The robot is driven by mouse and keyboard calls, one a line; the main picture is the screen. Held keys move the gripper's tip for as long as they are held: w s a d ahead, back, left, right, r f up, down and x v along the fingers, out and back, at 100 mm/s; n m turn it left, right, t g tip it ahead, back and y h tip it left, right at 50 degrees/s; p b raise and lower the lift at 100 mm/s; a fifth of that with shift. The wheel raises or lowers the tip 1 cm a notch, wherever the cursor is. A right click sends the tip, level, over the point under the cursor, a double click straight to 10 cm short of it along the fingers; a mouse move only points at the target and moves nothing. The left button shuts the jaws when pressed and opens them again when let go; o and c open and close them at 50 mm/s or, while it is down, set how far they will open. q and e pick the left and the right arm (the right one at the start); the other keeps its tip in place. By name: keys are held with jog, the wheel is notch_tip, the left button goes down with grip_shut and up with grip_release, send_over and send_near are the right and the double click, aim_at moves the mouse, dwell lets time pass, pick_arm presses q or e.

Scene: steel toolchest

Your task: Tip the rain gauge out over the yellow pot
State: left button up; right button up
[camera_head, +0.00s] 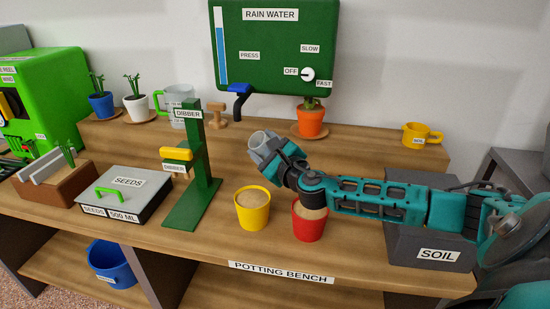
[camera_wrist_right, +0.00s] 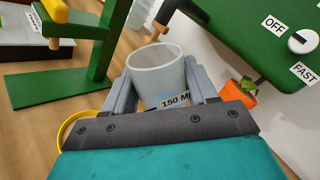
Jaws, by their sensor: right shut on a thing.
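The rain gauge (camera_head: 262,141) is a pale grey, translucent cup. In the right wrist view the gauge (camera_wrist_right: 158,72) shows its open mouth and a label reading 150 M, partly cut off. My right gripper (camera_head: 280,158) is shut on it, one finger on each side. It is held in the air above and a little behind the yellow pot (camera_head: 252,211), leaning slightly in the head view. The pot is full of brown soil and stands on the bench; only its rim (camera_wrist_right: 68,128) shows in the wrist view. Whether water is in the gauge I cannot tell. My left gripper is out of view.
A red pot (camera_head: 309,224) stands right of the yellow pot, under my right arm. The green dibber stand (camera_head: 196,190) is close on the left. The green rain water tank (camera_head: 275,50) with a blue tap (camera_head: 238,92) is behind. A soil bin (camera_head: 398,238) stands right.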

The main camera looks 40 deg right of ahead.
jog(key=shift+r+n, duration=0.3)
jog(key=shift+n, duration=0.5)
dwell(0.4)
jog(key=shift+r+n, duration=0.25)
jog(key=shift+n, duration=0.55)
dwell(0.4)
jog(key=shift+r+n, duration=0.3)
jog(key=shift+n, duration=0.5)
dwell(0.3)
jog(key=shift+r+n, duration=0.15)
jog(key=shift+n, duration=0.15)
jog(key=shift+a+r+n, duration=0.1)
jog(key=shift+n, duration=0.4)
dwell(0.5)
